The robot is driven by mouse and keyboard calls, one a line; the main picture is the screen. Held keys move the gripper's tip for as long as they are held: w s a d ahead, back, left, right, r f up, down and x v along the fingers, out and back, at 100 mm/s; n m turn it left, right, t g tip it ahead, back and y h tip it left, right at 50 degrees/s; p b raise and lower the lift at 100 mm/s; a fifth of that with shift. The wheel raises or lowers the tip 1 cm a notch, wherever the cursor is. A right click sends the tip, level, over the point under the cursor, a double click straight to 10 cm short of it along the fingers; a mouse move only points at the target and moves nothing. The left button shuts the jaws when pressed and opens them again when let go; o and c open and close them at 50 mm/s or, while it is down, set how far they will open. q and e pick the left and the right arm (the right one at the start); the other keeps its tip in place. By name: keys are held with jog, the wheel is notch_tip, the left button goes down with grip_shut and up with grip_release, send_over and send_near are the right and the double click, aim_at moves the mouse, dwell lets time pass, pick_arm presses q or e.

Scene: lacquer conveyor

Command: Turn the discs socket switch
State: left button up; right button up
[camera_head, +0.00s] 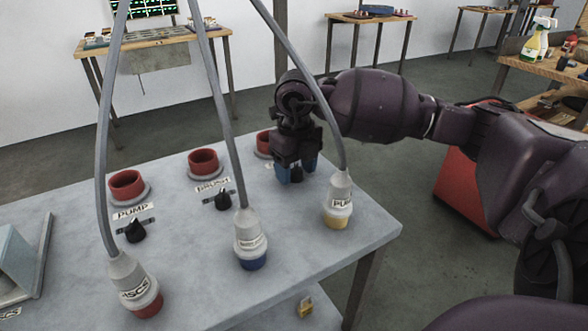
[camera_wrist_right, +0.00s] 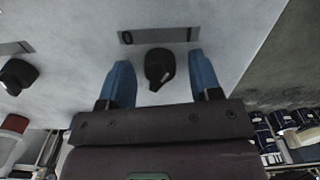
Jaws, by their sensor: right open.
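A black rotary switch knob (camera_wrist_right: 158,68) stands on the grey panel below a dark plate marked "0" in the right wrist view. It also shows in the head view as the rightmost knob (camera_head: 297,175); its socket label is mostly hidden behind my arm, so I cannot read it. My right gripper (camera_head: 297,169) points down over this knob. Its two blue fingers stand open on either side of the knob, with a gap on each side. A red socket (camera_head: 263,143) behind it is partly hidden by my gripper. My left gripper is not in view.
Red sockets labelled "PUMP" (camera_head: 127,186) and apparently "BRUSH" (camera_head: 203,161) have knobs in front. Three cabled plugs stand on the panel: one labelled "DISCS" (camera_head: 132,281), a blue-tipped one (camera_head: 250,240) and a yellow-tipped one (camera_head: 339,202) close to my gripper. Cables cross the view.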

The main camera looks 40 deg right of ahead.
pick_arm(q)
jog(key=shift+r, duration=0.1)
pick_arm(e)
jog(key=c, duration=0.9)
jog(key=shift+c, duration=0.2)
jog(key=n, duration=0.5)
jog(key=shift+n, duration=0.4)
jog(key=n, duration=0.2)
jog(key=shift+n, duration=0.3)
pick_arm(q)
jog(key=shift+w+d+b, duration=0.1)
jog(key=shift+b, duration=0.35)
pick_arm(e)
jog(key=shift+n, duration=1.7)
